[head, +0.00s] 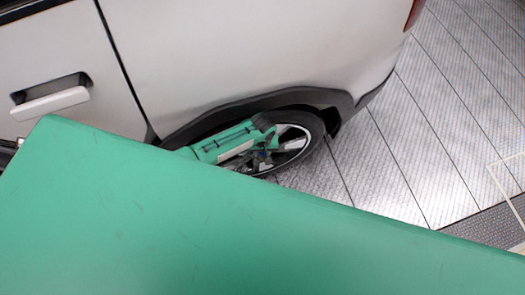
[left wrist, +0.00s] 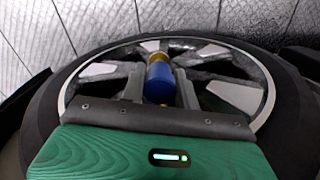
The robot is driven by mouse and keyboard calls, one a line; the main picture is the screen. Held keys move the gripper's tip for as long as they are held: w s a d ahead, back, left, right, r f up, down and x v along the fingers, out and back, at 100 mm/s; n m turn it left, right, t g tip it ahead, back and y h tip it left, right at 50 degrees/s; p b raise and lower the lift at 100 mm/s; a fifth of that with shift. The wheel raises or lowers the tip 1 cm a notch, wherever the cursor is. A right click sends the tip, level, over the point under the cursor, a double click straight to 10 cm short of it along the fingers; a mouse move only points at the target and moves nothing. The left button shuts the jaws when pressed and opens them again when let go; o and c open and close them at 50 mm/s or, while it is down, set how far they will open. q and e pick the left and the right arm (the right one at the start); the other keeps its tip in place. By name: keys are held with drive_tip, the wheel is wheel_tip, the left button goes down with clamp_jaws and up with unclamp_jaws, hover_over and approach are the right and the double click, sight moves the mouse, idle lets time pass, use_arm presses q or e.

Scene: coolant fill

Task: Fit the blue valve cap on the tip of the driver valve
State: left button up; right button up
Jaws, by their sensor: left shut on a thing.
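The blue valve cap (left wrist: 160,82) is between the fingers of my left gripper (left wrist: 160,88) in the left wrist view, and the gripper is shut on it. A brass-coloured piece (left wrist: 158,57) shows at the far end of the cap, in line with it. I cannot tell whether the cap is seated on the valve tip or only lined up with it. In the head view my left gripper (head: 264,157) is at the car's wheel (head: 294,142), and the cap is a tiny dark blue spot there. My right gripper is not in view.
The white car body (head: 260,50) and its dark wheel arch (head: 220,108) stand close above my left arm. A large green surface (head: 200,230) covers the front of the head view. Grey plank-like floor (head: 440,120) is clear to the right.

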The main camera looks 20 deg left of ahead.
use_arm(q)
drive_tip(key=shift+f+b, duration=0.75)
drive_tip(key=shift+f, duration=0.4)
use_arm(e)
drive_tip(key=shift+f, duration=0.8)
use_arm(q)
drive_tip(key=o, duration=0.9)
wheel_tip(320, 180, up, 14)
drive_tip(key=shift+f+p, duration=0.1)
drive_tip(key=shift+p, duration=0.45)
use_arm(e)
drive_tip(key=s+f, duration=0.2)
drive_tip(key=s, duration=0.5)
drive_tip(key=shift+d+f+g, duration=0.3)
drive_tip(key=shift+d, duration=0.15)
